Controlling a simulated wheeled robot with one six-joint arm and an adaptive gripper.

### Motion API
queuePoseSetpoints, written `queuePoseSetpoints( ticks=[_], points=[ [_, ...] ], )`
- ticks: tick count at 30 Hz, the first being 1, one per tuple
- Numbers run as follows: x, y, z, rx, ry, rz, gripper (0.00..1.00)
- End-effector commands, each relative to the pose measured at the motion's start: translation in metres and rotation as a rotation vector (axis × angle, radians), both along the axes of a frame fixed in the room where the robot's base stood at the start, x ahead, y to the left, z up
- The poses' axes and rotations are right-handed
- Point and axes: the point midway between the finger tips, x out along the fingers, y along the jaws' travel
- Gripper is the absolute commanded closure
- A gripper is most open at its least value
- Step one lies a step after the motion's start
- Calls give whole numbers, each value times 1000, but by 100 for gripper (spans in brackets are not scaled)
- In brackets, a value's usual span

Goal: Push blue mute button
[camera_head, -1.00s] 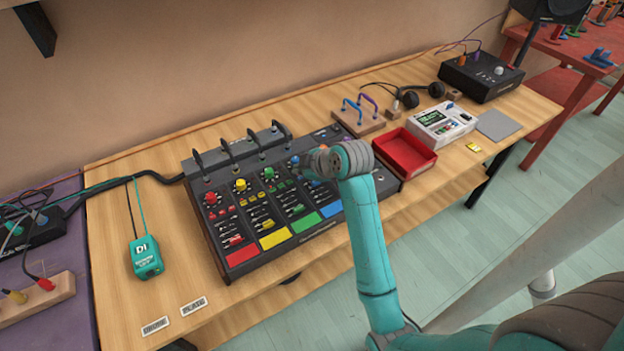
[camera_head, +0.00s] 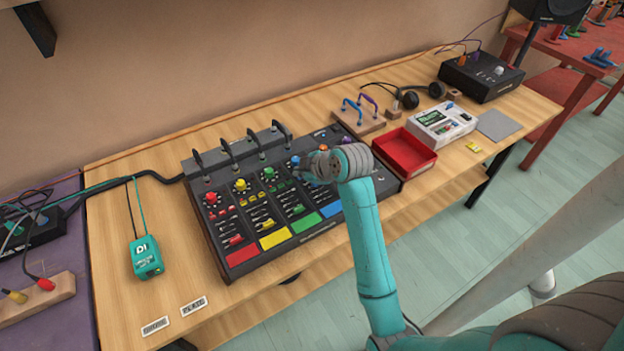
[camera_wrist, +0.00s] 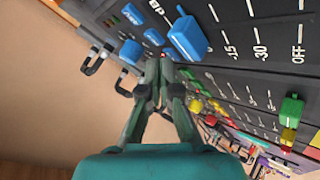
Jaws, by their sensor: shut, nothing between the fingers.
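A black mixer (camera_head: 216,240) with red, yellow, green and blue channels lies on the wooden table. In the wrist view, a large blue cap (camera_wrist: 188,39) stands by the fader scale, just right of my fingertips. Two smaller blue buttons (camera_wrist: 130,51) (camera_wrist: 133,14) lie to the left of the fingertips; I cannot read which one is the mute. My gripper (camera_wrist: 167,62) is shut and empty, with its tips close over the blue channel. I cannot tell whether they touch the panel. In the head view my own wrist hides the tips and most blue controls.
Black upright handles (camera_head: 229,152) rise along the mixer's back edge. A red tray (camera_head: 405,154) stands close to the right of my wrist.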

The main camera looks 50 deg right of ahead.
Motion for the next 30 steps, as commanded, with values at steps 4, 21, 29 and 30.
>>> queuePoseSetpoints(
  ticks=[4,21,29,30],
  points=[
    [0,0,-2,1,1,1,100],
    [0,0,8,-1,-2,0,100],
    [0,0,10,0,0,0,100],
    [0,0,10,0,0,0,100]
  ],
)
